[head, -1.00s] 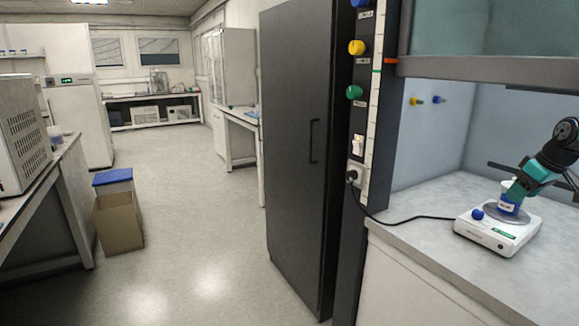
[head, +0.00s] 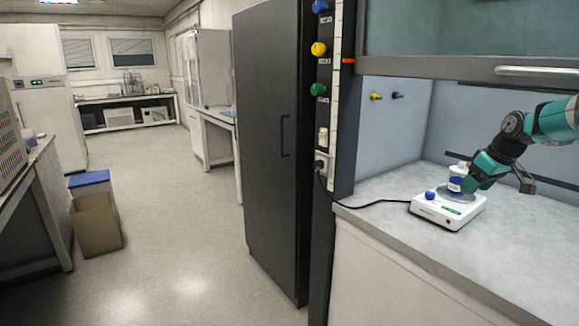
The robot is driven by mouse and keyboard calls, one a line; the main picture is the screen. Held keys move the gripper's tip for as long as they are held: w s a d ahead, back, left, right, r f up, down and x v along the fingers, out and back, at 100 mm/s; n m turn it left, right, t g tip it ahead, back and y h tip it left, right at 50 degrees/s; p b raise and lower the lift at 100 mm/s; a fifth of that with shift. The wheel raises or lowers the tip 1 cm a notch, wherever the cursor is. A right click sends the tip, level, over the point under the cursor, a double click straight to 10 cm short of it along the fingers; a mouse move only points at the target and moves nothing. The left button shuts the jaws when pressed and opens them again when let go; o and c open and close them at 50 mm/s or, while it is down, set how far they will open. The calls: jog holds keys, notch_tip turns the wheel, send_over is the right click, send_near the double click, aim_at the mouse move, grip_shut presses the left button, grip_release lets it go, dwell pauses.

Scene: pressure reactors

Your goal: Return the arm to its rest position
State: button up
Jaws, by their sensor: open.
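My arm, teal and black, reaches in from the right edge into the fume hood. My gripper (head: 466,184) is low over the white hotplate stirrer (head: 437,212), at the right side of a small bottle (head: 457,178) with a blue label or blue contents and a white top. The bottle stands upright on the round plate of the stirrer. The jaws are open; the fingertips are close to the bottle and partly hidden, and I cannot tell whether they touch it.
The raised hood sash (head: 460,68) hangs above the arm. A black cable (head: 375,206) runs from the stirrer to the hood's post. A dark cabinet (head: 270,150) stands left of the hood. A cardboard box (head: 97,225) and a blue-lidded bin (head: 90,180) stand on the otherwise open floor.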

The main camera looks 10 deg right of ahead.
jog(key=s+a+f+m+g, duration=0.1)
jog(key=s+a, duration=0.3)
jog(key=a, duration=0.9)
jog(key=s+a+m, duration=0.1)
jog(key=s+a, duration=0.3)
jog(key=a, duration=0.9)
jog(key=s+a+f+h, duration=0.1)
jog(key=s+a+f, duration=0.1)
jog(key=s+a, duration=0.35)
jog(key=s+a+f, duration=0.1)
jog(key=s+a, duration=0.2)
jog(key=s, duration=0.6)
jog(key=s+a+r+n+g+y, duration=0.1)
jog(key=s+a+r+n+y, duration=0.1)
jog(key=a, duration=0.7)
notch_tip(320, 180, up, 3)
jog(key=shift+s+f+n+g+y+p, duration=0.2)
jog(key=shift+s+n+g+y+p, duration=0.15)
jog(key=shift+s+n, duration=0.6)
jog(key=s+a+r+n, duration=0.1)
jog(key=s, duration=0.1)
jog(key=s+a+r+n+g+y, duration=0.1)
jog(key=s+a, duration=0.1)
jog(key=s+a+r+n, duration=0.1)
jog(key=s, duration=0.1)
jog(key=shift+s+a+r+g, duration=0.1)
jog(key=shift+a+r+g, duration=0.1)
jog(key=shift+r+g, duration=0.1)
jog(key=shift+c, duration=0.2)
